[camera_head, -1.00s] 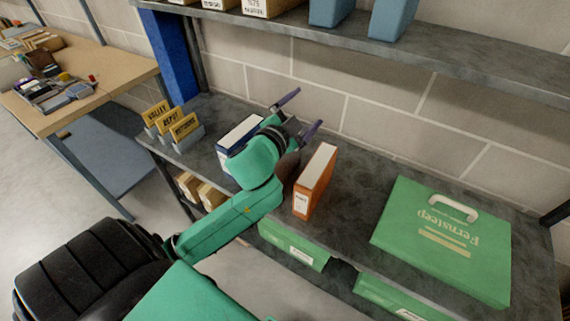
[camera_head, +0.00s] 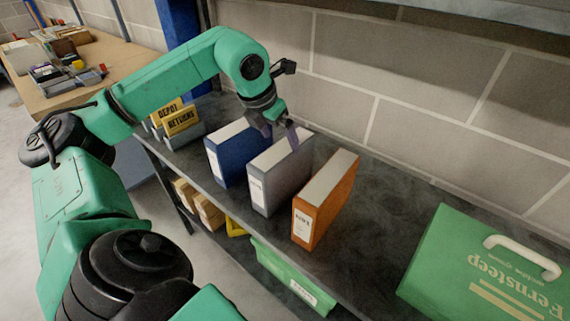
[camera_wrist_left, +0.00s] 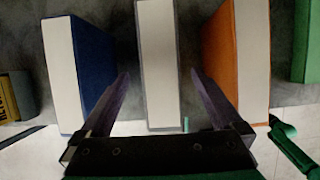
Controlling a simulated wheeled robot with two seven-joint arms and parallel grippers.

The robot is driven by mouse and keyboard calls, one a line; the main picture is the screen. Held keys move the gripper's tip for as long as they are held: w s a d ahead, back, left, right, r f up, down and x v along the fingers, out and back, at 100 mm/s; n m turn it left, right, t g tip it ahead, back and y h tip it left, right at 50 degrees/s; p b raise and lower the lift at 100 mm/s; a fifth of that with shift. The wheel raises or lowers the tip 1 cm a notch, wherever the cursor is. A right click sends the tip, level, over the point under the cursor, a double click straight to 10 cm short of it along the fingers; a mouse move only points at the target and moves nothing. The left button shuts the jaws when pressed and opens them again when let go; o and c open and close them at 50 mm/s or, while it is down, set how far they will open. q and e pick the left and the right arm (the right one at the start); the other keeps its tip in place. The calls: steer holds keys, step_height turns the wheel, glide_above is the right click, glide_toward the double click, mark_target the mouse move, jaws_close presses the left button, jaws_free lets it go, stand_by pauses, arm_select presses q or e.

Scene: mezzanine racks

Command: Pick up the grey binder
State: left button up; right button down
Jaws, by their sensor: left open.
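The grey binder (camera_head: 273,178) stands upright on the grey shelf between a blue binder (camera_head: 229,153) and an orange binder (camera_head: 326,203). My left gripper (camera_head: 279,138) is above the grey binder, pointing down, with its jaws open. In the left wrist view, the grey binder's pale top (camera_wrist_left: 158,62) lies between and beyond the two fingers (camera_wrist_left: 160,88). The fingers sit over the gaps beside it, with the blue binder to the left and the orange one to the right. Whether the fingers reach down past its top is unclear. My right gripper is not in view.
A green case (camera_head: 478,270) with a white handle lies on the shelf at the right. Yellow signs (camera_head: 181,120) stand at the left. A wall backs the shelf, and another shelf (camera_head: 500,12) hangs above. Bare shelf (camera_head: 385,215) lies right of the orange binder.

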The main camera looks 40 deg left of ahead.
mark_target(284, 171)
arm_select(q)
steer(key=p+x, duration=0.1)
steer(key=x, duration=0.7)
steer(key=shift+s+p, duration=0.1)
steer(key=shift+p, duration=0.25)
steer(key=shift+f, duration=0.2)
steer(key=shift+f+b, duration=0.2)
steer(key=shift+b, duration=0.25)
jaws_close()
